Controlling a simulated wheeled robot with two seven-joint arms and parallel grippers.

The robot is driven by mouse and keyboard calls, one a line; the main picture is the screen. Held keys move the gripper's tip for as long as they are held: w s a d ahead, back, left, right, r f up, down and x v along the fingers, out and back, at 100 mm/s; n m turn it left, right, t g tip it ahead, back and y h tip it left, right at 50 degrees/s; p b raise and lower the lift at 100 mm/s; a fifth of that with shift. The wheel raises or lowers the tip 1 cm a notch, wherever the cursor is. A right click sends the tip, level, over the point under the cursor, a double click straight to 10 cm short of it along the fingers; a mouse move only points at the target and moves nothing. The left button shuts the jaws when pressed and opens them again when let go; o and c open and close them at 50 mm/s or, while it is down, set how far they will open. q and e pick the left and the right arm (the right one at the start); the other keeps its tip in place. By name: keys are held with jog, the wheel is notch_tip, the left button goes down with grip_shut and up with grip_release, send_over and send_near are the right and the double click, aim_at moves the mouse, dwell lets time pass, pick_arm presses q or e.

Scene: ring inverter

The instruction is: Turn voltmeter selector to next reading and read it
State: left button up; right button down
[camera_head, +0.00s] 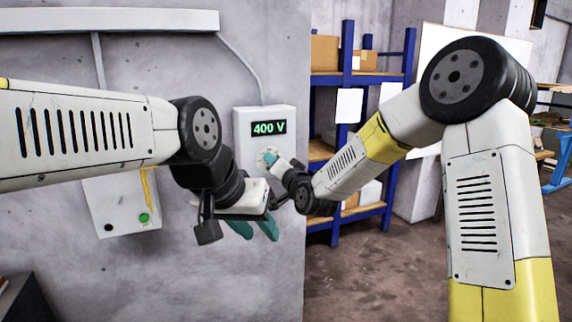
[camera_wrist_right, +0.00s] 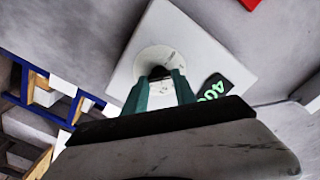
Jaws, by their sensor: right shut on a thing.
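The voltmeter (camera_head: 242,123) is a white box on the grey wall, its display (camera_head: 268,128) reading 400 V in green. Below the display is the round selector dial (camera_head: 262,155), largely covered by my right gripper (camera_head: 271,160). In the right wrist view the voltmeter (camera_wrist_right: 195,35) is tilted, and the teal fingers of my right gripper (camera_wrist_right: 160,85) are shut on the dark selector knob (camera_wrist_right: 158,72) at the centre of its pale dial. My left gripper (camera_head: 252,229) hangs below and in front of the voltmeter, its two teal fingers apart with nothing seen between them.
A second wall box (camera_head: 122,205) with a green button (camera_head: 144,218) and a dark one is partly behind my left arm. A blue shelf rack (camera_head: 346,100) with cardboard boxes (camera_head: 324,53) stands right of the wall's edge. Floor (camera_head: 345,270) shows clear in front of it.

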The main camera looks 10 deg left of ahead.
dwell(0.3)
jog(key=c, duration=1)
grip_release()
jog(key=shift+s, duration=0.1)
jog(key=v, duration=0.7)
jog(key=shift+s+d, duration=0.25)
